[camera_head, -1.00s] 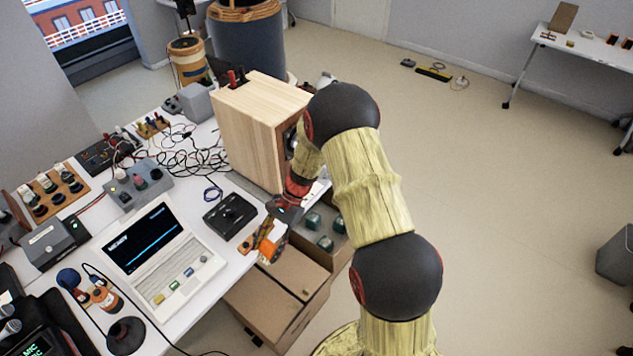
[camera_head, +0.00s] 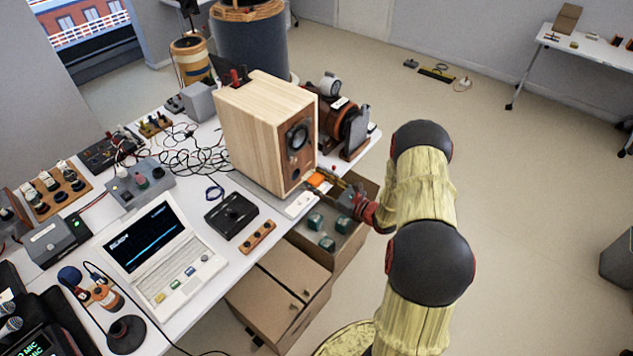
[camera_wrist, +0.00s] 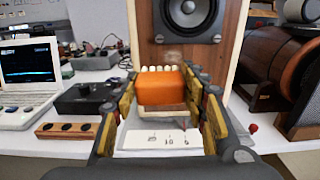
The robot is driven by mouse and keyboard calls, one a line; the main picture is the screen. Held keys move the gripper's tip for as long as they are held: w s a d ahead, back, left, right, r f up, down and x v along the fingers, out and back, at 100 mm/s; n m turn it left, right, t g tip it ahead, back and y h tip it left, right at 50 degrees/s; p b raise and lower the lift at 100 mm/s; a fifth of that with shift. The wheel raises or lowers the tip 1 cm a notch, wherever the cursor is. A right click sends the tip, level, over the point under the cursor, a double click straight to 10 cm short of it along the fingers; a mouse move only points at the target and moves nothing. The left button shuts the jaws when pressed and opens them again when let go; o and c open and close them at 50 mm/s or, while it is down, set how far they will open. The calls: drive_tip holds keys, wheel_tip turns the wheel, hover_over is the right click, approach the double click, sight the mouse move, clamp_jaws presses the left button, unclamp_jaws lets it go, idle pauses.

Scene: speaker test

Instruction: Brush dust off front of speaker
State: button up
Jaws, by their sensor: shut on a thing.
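The speaker (camera_head: 262,128) is a pale wooden box standing upright on the table. Its darker front, with a round black driver (camera_head: 298,136), faces right in the head view. The driver (camera_wrist: 187,18) also shows at the top of the wrist view, with a faint brownish smudge (camera_wrist: 173,56) below it. My gripper (camera_head: 332,184) is shut on an orange brush (camera_wrist: 162,90) with a row of pale bristles pointing toward the speaker's lower front. The brush (camera_head: 316,180) sits low beside the speaker's front edge. I cannot tell whether the bristles touch it.
A white card (camera_wrist: 163,139) lies below the brush. A dark cylindrical machine (camera_head: 342,118) stands right of the speaker. A laptop (camera_head: 160,250) and black box (camera_head: 231,216) are left of it. An open carton (camera_head: 352,243) stands below the table edge.

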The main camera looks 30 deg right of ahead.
sight(306, 174)
drive_tip(key=shift+b+x, duration=0.35)
drive_tip(key=shift+x, duration=2.6)
drive_tip(key=shift+x, duration=0.9)
drive_tip(key=shift+b, duration=0.3)
drive_tip(key=shift+w+d+f+b, duration=0.1)
drive_tip(key=shift+w+d+b, duration=0.15)
drive_tip(key=shift+d, duration=0.4)
drive_tip(key=shift+w+d+r+b, duration=0.1)
drive_tip(key=shift+w+d+b, duration=0.1)
drive_tip(key=shift+d, duration=0.45)
drive_tip(key=shift+w+d+f+b, duration=0.15)
drive_tip(key=shift+d+b, duration=0.1)
drive_tip(key=shift+d, duration=0.35)
drive_tip(key=shift+w, duration=0.15)
drive_tip(key=shift+a, duration=0.15)
drive_tip(key=shift+s+a+r, duration=0.1)
drive_tip(key=shift+s+a, duration=0.2)
drive_tip(key=shift+a, duration=0.6)
drive_tip(key=shift+s+a+r, duration=0.1)
drive_tip(key=shift+s+a, duration=0.15)
drive_tip(key=shift+a, duration=0.7)
drive_tip(key=shift+c, duration=0.5)
drive_tip(key=shift+p+v, duration=0.6)
drive_tip(key=shift+v, duration=2.45)
